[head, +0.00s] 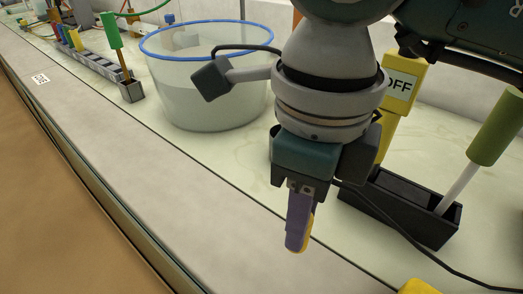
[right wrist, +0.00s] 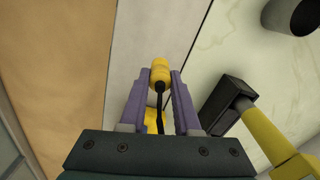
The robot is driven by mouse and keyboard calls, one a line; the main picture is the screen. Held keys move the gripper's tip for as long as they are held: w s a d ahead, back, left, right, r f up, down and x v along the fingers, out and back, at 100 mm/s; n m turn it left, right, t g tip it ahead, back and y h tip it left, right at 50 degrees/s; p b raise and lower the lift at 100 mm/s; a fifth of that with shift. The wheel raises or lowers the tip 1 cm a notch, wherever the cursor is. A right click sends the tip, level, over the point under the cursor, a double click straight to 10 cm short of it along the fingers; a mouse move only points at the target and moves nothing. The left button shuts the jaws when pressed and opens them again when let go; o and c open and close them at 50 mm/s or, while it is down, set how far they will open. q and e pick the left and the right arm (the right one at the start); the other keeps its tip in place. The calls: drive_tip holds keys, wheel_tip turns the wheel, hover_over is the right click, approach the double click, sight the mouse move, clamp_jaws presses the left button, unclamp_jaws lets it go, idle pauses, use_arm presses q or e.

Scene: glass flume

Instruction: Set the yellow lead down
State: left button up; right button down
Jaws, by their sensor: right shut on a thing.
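My right gripper (head: 298,222) points down over the pale ledge in the head view, its purple fingers close together. It is shut on the yellow lead (head: 305,240), mostly hidden behind a finger there. In the right wrist view the lead's yellow end (right wrist: 160,73) sits between the fingertips, with a black cable running back from it between the fingers. In the head view a black cable runs from behind the gripper to the lower right. Whether the lead touches a surface I cannot tell. My left gripper is out of view.
A clear tub (head: 208,105) with a blue rim stands behind left. A black open box (head: 400,207) holds a green-handled rod (head: 495,127). A yellow thing (head: 418,287) shows at the bottom edge.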

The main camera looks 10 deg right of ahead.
drive_tip(key=shift+f+b, duration=0.4)
drive_tip(key=shift+f, duration=2.35)
drive_tip(key=shift+f, duration=0.2)
drive_tip(key=c, duration=0.6)
unclamp_jaws()
drive_tip(key=shift+r, duration=0.1)
drive_tip(key=shift+r, duration=0.25)
wheel_tip(320, 180, up, 12)
drive_tip(key=shift+f+p, duration=0.1)
drive_tip(key=shift+p, duration=0.75)
